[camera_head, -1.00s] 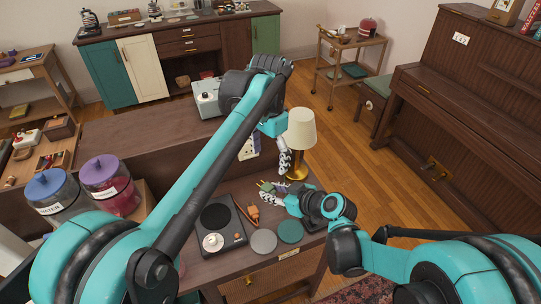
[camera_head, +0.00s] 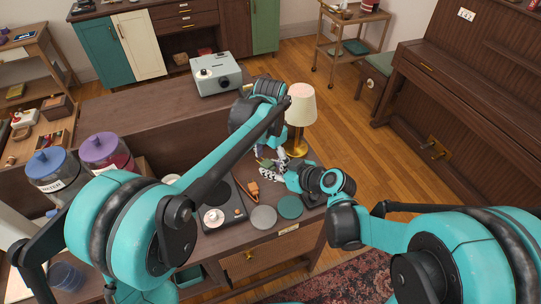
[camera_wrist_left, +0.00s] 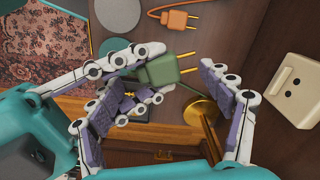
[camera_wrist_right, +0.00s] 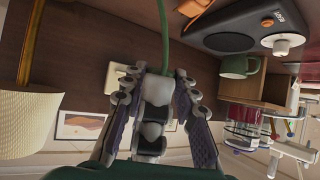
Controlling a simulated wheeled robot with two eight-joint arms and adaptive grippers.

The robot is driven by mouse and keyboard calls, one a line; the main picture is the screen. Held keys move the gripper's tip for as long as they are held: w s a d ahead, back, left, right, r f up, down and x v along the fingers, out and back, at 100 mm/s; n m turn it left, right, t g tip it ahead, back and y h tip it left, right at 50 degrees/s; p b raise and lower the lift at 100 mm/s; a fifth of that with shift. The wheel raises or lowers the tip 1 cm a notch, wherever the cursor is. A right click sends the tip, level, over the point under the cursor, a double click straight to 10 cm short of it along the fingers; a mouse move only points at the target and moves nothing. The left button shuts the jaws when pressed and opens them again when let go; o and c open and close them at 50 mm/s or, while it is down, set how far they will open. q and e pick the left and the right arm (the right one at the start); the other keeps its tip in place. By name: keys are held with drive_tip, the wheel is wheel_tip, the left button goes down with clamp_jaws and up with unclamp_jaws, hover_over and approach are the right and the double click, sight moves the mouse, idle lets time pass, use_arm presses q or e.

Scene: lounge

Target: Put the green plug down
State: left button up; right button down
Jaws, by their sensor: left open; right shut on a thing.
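The green plug (camera_wrist_left: 160,70) with gold prongs is held by my right gripper, above the dark wooden table. In the head view the plug (camera_head: 265,163) is small and partly hidden by the arms. My right gripper (camera_wrist_right: 157,80) is shut on it; a green cord runs away from it in the right wrist view. My left gripper (camera_wrist_left: 165,88) is open, its fingers on either side of the plug and the right gripper's tips. I cannot tell whether the left fingers touch the plug.
An orange plug (camera_head: 252,188), a hot plate (camera_head: 222,207), a grey disc (camera_head: 264,217) and a green disc (camera_head: 290,207) lie on the table. A lamp (camera_head: 300,108) stands close behind the grippers. A cream socket box (camera_wrist_left: 298,90) is at the right in the left wrist view.

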use_arm(q)
drive_tip(key=shift+s, duration=0.1)
drive_tip(key=c, duration=1.1)
drive_tip(key=shift+d, duration=0.1)
drive_tip(key=shift+c, duration=0.2)
use_arm(e)
drive_tip(key=c, duration=1.1)
unclamp_jaws()
